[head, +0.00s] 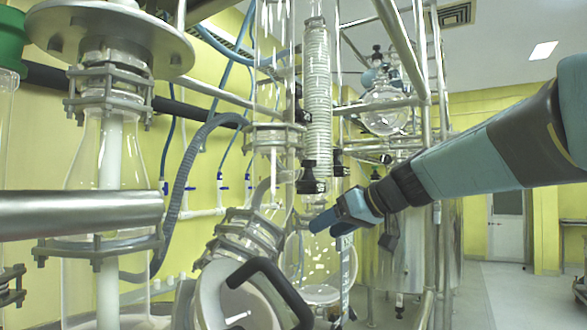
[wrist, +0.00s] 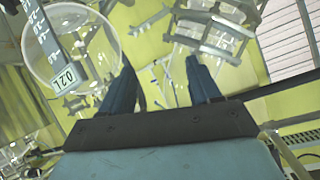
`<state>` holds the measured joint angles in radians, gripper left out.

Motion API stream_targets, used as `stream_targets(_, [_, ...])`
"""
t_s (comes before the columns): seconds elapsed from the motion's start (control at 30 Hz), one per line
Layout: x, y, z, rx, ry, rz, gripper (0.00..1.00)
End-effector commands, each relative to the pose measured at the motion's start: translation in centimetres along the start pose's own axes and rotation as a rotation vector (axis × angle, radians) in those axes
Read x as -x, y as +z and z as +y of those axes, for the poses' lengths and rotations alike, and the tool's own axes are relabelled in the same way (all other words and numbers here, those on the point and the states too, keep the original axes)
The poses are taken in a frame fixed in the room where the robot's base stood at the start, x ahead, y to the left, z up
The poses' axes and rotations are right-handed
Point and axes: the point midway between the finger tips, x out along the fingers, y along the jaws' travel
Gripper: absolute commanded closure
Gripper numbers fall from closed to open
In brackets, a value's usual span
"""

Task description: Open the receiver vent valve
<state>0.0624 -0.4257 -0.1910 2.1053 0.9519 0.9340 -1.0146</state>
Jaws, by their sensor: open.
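My gripper (head: 325,222) reaches in from the right in the head view, its blue fingers pointing left beside the glassware. In the wrist view my gripper (wrist: 165,75) is open, with nothing clearly between its two dark fingers. A clear glass vessel (head: 322,293), perhaps the receiver, stands below and behind the fingers in the head view. Black fittings (head: 311,178) sit below the coiled condenser, above my fingers. I cannot tell which part is the receiver vent valve.
Steel frame posts (head: 437,120) stand behind my arm. A large flanged glass port with a black handle (head: 268,283) is at lower centre. A glass column (head: 105,150) and a metal bar (head: 75,212) fill the left. Open floor (head: 515,290) lies at right.

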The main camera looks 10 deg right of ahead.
Motion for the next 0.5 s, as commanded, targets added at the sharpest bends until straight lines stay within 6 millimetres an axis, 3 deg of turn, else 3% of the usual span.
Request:
stream_targets(0.03, [0.1, -2.2, 1.0, 0.020, -0.010, 0.054, 0.38])
stream_targets(0.2, [1.3, -9.2, 4.1, 0.125, -0.021, 0.258, 0.38])
stream_targets(0.33, [2.5, -13.3, 6.3, 0.197, 0.001, 0.386, 0.38])
stream_targets(0.5, [3.7, -16.3, 8.1, 0.257, 0.032, 0.486, 0.38])
